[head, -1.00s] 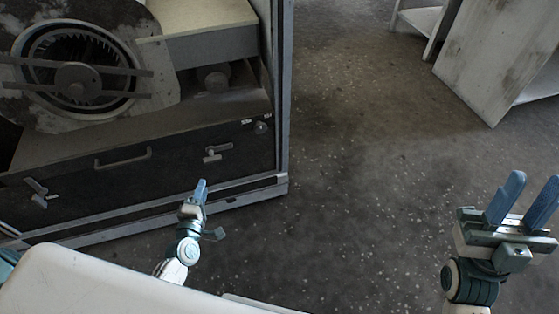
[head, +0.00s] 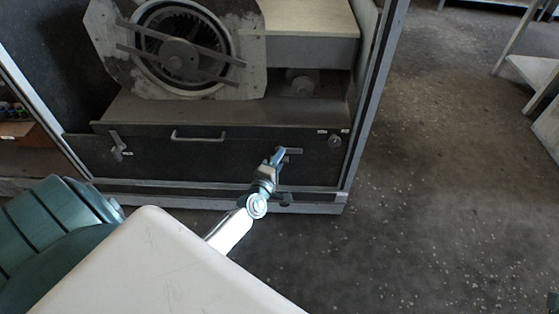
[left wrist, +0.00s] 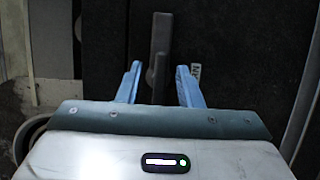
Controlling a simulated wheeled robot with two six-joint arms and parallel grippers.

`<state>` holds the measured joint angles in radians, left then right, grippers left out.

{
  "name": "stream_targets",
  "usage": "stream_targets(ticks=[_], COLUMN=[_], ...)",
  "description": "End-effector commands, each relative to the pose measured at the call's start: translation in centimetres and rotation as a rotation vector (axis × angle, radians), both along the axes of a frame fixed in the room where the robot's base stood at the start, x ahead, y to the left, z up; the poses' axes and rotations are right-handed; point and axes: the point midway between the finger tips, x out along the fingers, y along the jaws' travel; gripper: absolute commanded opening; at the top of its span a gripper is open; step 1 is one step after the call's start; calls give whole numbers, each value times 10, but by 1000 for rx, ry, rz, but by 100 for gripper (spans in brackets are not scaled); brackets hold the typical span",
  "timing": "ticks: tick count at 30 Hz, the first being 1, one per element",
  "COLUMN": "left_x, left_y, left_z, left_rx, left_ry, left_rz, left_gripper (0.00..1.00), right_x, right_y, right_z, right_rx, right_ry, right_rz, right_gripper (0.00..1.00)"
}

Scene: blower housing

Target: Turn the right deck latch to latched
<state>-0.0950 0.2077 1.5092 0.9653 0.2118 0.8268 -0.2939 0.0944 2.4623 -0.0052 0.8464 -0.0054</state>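The right deck latch (head: 292,152) is on the dark front panel below the blower, its bar lying roughly level in the head view. My left gripper (head: 277,157) is at this latch and covers part of it. In the left wrist view the two blue fingers of the left gripper (left wrist: 160,85) are apart, with the grey latch (left wrist: 161,38) showing between and beyond them. A gap shows on both sides, so the fingers are not closed on it. The left deck latch (head: 118,146) has its bar roughly upright. My right gripper is not in view.
The panel (head: 220,160) carries a pull handle (head: 198,138) and a round knob (head: 335,141) near its right end. The cabinet's right post (head: 372,95) stands right of the latch. The blower (head: 180,58) sits above. Open floor (head: 440,180) lies to the right.

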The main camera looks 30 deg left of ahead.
Motion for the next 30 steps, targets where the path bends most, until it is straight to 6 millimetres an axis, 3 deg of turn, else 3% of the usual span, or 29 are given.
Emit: stream_targets(ticks=[6, 12, 20, 30], left_x=[0, 0, 0, 0], left_y=[0, 0, 0, 0], left_z=[0, 0, -1, -7], left_rx=[1, 1, -2, -99], left_ry=[0, 0, -1, -62], left_rz=[0, 0, 0, -1], left_gripper=[33, 0, 0, 0], right_x=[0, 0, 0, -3], right_y=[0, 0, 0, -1], right_z=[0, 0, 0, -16], right_rx=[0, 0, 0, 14], right_ry=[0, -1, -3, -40], right_rz=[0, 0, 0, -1], right_gripper=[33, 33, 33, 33])
